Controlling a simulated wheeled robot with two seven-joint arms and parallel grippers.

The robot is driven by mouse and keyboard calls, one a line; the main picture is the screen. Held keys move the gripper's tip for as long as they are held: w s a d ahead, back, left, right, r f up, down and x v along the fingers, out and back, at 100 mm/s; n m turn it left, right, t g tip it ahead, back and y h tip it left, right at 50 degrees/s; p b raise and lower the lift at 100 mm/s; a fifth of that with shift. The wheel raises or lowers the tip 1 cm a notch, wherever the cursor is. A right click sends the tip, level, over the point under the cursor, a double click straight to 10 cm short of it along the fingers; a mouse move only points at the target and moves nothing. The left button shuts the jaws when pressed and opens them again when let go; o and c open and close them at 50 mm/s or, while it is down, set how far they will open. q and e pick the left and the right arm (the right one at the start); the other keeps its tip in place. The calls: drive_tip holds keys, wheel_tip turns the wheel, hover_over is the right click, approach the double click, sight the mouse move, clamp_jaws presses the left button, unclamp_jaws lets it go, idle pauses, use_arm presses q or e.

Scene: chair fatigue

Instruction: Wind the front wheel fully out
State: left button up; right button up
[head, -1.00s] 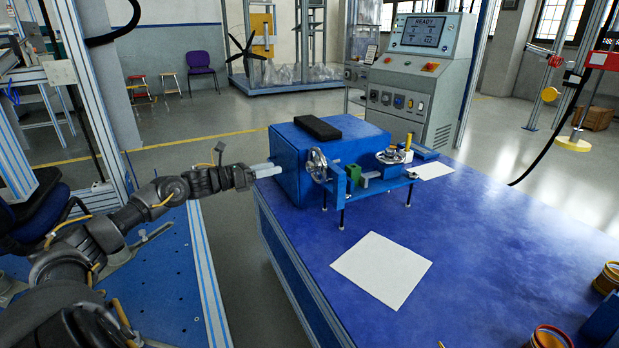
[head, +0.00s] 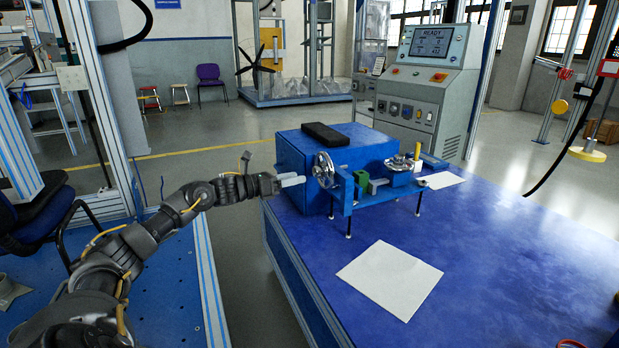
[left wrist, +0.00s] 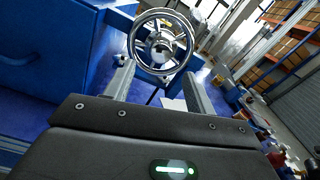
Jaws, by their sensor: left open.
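The front wheel (head: 324,170) is a chrome handwheel at the left end of a small blue fixture (head: 392,200) on the blue table. In the left wrist view the wheel (left wrist: 160,14) stands upright ahead of my left gripper (left wrist: 158,85). The two fingers are apart, with the wheel's lower rim beyond and between their tips. I cannot tell whether they touch it. In the head view my left gripper (head: 300,180) points right, its tips just left of the wheel. A second chrome wheel (head: 400,164) lies flatter on the right of the fixture. My right gripper is not in view.
A blue box (head: 290,150) with a black pad (head: 325,134) on top stands behind the fixture. A white sheet (head: 390,278) lies in front on the bare blue table (head: 500,250). A control console (head: 425,75) stands behind the table.

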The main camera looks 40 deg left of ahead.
sight(314, 174)
use_arm(q)
drive_tip(key=shift+b+x, duration=0.4)
drive_tip(key=shift+x, duration=2.45)
drive_tip(key=shift+c, duration=0.2)
drive_tip(key=c, duration=0.9)
